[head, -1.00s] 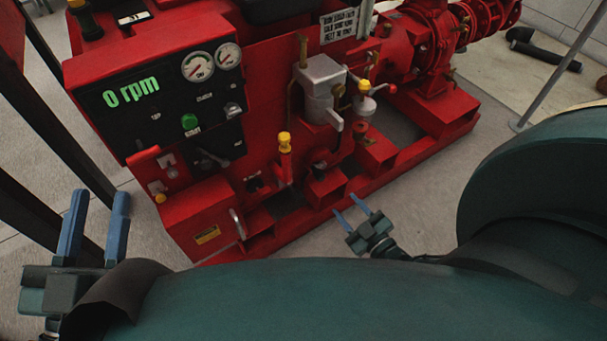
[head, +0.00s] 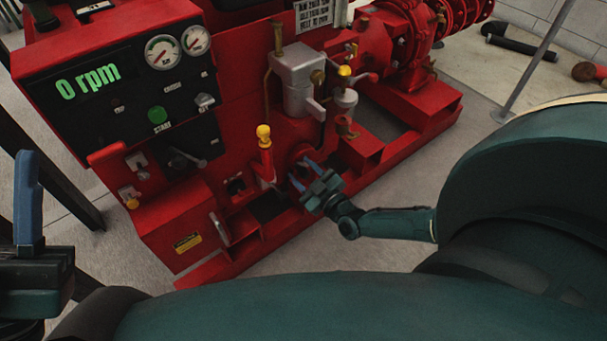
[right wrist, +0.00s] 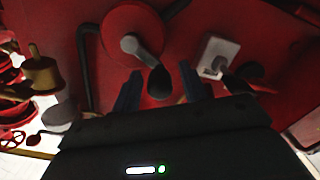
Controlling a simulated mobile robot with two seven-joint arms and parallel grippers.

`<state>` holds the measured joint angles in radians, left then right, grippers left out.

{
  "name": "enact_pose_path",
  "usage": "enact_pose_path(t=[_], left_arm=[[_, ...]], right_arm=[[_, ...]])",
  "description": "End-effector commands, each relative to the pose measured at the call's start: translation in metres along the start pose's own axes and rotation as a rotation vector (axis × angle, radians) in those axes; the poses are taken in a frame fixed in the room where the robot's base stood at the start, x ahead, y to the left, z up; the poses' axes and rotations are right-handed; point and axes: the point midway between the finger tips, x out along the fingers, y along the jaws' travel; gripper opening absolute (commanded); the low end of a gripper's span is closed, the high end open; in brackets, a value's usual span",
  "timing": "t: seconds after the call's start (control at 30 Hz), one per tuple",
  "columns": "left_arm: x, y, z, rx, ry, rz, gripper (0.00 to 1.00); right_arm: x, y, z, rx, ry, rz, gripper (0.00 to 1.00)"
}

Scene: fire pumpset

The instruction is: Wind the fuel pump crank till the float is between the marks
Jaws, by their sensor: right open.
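In the right wrist view, a crank with a round red hub (right wrist: 120,22), a grey arm (right wrist: 133,46) and a black knob (right wrist: 160,84) sits on the red panel. My right gripper (right wrist: 162,90) is open, and the knob shows between its two blue fingers, with no visible grip on it. In the head view my right gripper (head: 302,171) is at the lower side of the red pumpset (head: 180,215) and partly hides the crank area. My left gripper (head: 28,197) is at the left edge with one blue finger showing. I cannot make out the float or its marks.
The control panel (head: 110,95) reads 0 rpm. A yellow-topped lever (head: 264,148) stands left of my right gripper, and a grey filter housing (head: 298,78) is above it. In the right wrist view a white switch plate (right wrist: 219,54) is right of the crank.

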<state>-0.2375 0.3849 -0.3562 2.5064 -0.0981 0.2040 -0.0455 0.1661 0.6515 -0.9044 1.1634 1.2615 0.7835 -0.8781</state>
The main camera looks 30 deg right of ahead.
Motion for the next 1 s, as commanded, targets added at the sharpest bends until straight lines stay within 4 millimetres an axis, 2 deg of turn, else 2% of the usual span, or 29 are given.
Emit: enact_pose_path(t=[0.23, 0.77, 1.0], left_arm=[[0.0003, -0.0003, -0.0007, 0.002, 0.002, 0.000, 0.33], [0.0003, -0.0002, -0.0007, 0.001, 0.002, 0.000, 0.33], [0.0009, -0.0005, -0.0010, 0.000, 0.000, 0.000, 0.33]], right_arm=[[0.0003, -0.0001, -0.0001, 0.000, -0.001, 0.000, 0.42], [0.0000, -0.0001, -0.0001, 0.000, 0.000, 0.000, 0.00], [-0.0001, 0.0008, -0.0008, 0.019, -0.001, 0.001, 0.00]])
